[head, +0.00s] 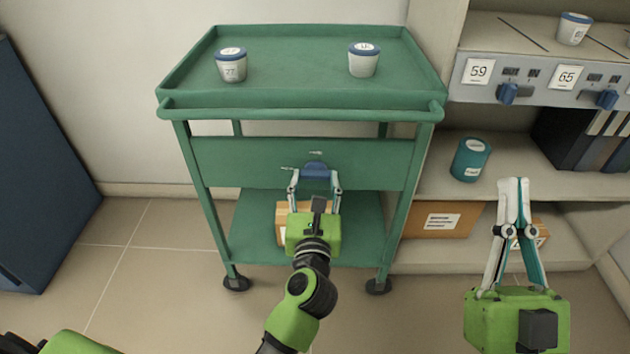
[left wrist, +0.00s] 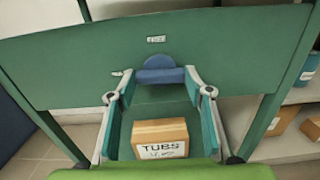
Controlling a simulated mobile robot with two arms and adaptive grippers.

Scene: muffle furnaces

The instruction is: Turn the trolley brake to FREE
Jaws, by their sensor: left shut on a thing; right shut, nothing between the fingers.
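The green trolley (head: 290,98) stands against the wall. Its front panel (head: 235,160) carries a blue brake knob (head: 316,169), also in the left wrist view (left wrist: 160,69). The knob's grip bar lies roughly level. A small pale label (left wrist: 157,39) sits above the knob and another (left wrist: 121,73) at its left; their words are too small to read surely. My left gripper (head: 315,177) is at the panel, its fingers shut on the knob from both sides; it also shows in the left wrist view (left wrist: 159,76). My right gripper (head: 513,182) is shut and empty, away at the right.
Two lidded tubs (head: 232,66) (head: 363,60) stand on the trolley top. A cardboard box (left wrist: 160,133) marked TUBS sits on its lower shelf. Shelving at the right holds a teal jar (head: 470,158), boxes and a unit with blue knobs (head: 508,93).

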